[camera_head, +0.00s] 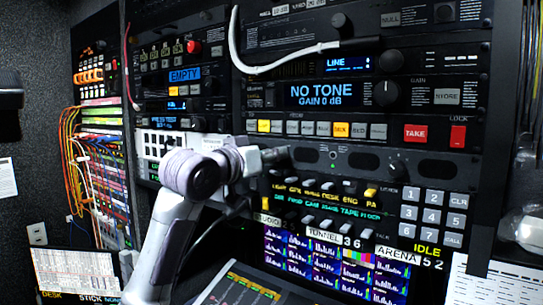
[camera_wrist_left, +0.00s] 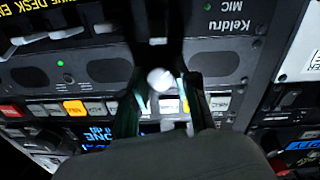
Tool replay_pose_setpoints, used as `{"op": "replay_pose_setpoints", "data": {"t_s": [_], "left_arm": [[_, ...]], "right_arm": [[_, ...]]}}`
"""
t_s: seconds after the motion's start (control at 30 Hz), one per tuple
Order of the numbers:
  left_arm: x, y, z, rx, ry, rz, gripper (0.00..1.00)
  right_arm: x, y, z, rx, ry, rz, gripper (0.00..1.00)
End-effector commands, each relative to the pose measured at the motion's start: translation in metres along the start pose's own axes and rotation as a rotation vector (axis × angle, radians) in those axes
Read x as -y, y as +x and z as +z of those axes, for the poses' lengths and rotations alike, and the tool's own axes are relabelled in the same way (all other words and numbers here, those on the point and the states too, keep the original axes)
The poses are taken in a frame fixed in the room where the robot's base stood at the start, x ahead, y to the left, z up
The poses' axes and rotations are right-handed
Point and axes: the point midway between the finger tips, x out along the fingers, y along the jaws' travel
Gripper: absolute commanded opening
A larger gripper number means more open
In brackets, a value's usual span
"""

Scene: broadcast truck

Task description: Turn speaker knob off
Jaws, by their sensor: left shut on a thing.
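My left gripper (camera_head: 274,156) is at the left part of the black speaker panel (camera_head: 410,160), facing the rack. In the left wrist view, which shows the rack upside down, its two dark fingers (camera_wrist_left: 160,85) are shut on a small pale round knob (camera_wrist_left: 159,78). This knob sits between two dark oval speaker grilles (camera_wrist_left: 110,70). In the head view the gripper hides the knob. I cannot read a label or its turn position. A different dark knob (camera_head: 397,169) stands between grilles farther right on the panel. My right gripper is not in view.
Above the panel is a row of lit buttons (camera_head: 340,129) and the NO TONE display (camera_head: 325,93). Below are small faders (camera_head: 325,196), a keypad (camera_head: 432,215) and meter screens (camera_head: 330,265). Coloured cables (camera_head: 85,165) hang at the left. A white cable (camera_head: 235,45) curves above.

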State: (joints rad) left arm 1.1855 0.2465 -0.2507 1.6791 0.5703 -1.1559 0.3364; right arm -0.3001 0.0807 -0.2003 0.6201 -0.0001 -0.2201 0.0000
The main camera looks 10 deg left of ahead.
Motion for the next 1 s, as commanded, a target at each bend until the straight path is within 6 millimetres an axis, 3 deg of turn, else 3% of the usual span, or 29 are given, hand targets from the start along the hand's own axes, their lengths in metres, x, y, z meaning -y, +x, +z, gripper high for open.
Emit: {"op": "replay_pose_setpoints", "data": {"t_s": [0.03,0.07,0.2,0.5,0.63,1.0], "left_arm": [[0.000,0.002,0.006,0.015,-0.002,0.000,0.00],[0.000,0.002,0.006,0.015,-0.002,0.000,0.31],[0.000,0.001,0.005,0.011,-0.001,0.000,0.55],[0.000,0.000,0.002,0.005,0.000,0.000,0.55],[0.001,-0.010,0.001,0.002,0.001,0.000,0.55],[0.001,-0.085,0.002,0.004,0.001,-0.001,0.55]], "right_arm": [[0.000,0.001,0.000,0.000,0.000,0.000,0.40],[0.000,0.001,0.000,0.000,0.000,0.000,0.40],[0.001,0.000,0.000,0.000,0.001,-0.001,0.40],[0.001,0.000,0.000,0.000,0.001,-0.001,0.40],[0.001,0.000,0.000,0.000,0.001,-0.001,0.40],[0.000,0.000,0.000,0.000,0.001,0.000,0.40]]}}
